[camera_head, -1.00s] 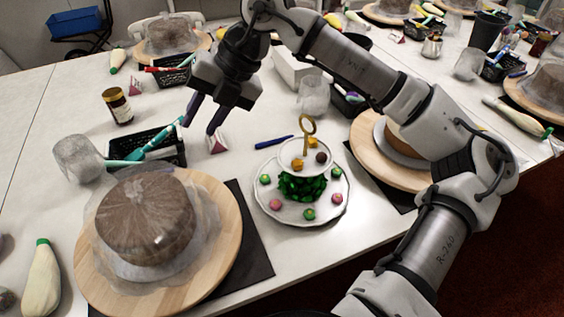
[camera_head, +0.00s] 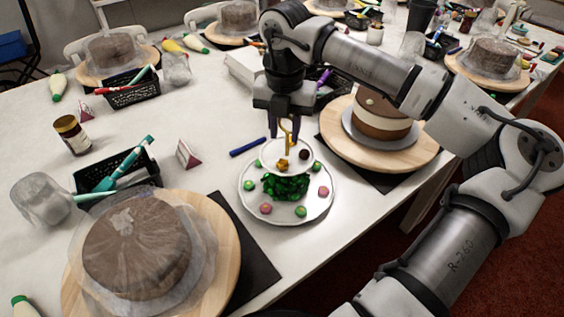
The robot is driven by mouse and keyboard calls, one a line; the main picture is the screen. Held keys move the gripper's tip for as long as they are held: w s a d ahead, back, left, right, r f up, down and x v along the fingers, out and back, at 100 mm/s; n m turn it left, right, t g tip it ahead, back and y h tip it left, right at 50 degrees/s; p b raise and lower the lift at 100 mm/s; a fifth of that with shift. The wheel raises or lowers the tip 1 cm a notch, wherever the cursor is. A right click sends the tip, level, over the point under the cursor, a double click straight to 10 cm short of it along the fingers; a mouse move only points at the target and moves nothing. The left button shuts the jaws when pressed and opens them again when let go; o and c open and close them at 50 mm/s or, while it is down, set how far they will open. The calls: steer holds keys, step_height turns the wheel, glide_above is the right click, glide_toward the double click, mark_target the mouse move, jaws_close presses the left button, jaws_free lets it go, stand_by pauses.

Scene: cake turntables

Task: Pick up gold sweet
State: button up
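A two-tier sweet stand (camera_head: 247,204) stands in the middle of the table. Its small upper plate (camera_head: 265,158) holds a gold sweet (camera_head: 282,164) near the front and a dark brown round sweet (camera_head: 304,154) at the right. A gold handle rises from that plate. Another gold patch behind the front sweet is partly hidden, and I cannot tell it from the handle. My gripper (camera_head: 284,133) points down above the upper plate. Its two dark fingers are apart, on either side of the handle in this view. I see no sweet between them; contact cannot be told.
The lower plate carries green leaves and several pink and green sweets. A wrapped brown cake (camera_head: 137,245) on a wooden turntable is at front left. A layered cake (camera_head: 382,117) is at right.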

mark_target(283, 162)
step_height(283, 162, down, 8)
steer(key=shift+a+f+p, duration=0.15)
steer(key=shift+f+p, duration=0.05)
steer(key=shift+p, duration=1)
steer(key=c, duration=0.6)
